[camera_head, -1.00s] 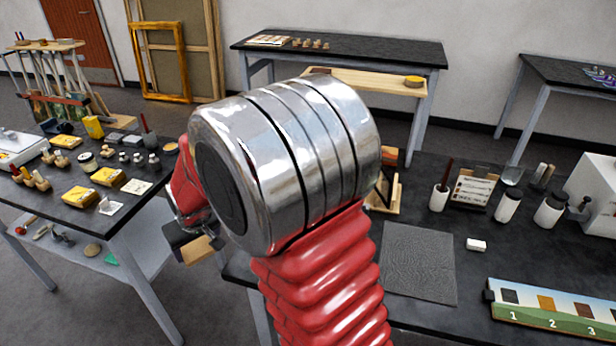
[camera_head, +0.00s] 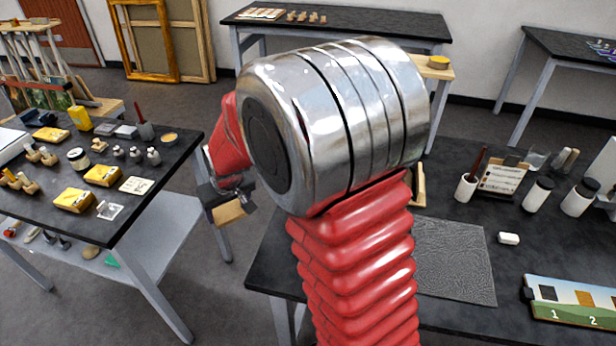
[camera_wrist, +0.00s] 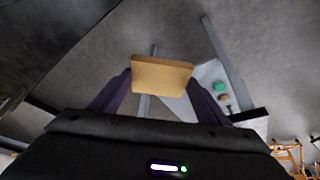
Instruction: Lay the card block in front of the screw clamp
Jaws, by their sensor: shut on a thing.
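My gripper (camera_head: 228,198) is shut on a tan block, which looks like the card block (camera_head: 232,212). It holds the block in the air, over the gap between the left table and the dark right-hand table. In the wrist view, the block (camera_wrist: 162,76) sits crosswise between the two dark fingers, with floor below it. My red and silver arm covers the middle of the head view and part of the right-hand table. I cannot clearly make out the screw clamp in the head view or the wrist view.
The left table (camera_head: 150,205) holds several yellow boxes, jars and stamps. The right-hand table (camera_head: 455,320) holds a grey mat (camera_head: 455,262), a white eraser (camera_head: 508,238), a white cup (camera_head: 466,188), shakers and a numbered picture strip (camera_head: 575,300). Floor shows between the tables.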

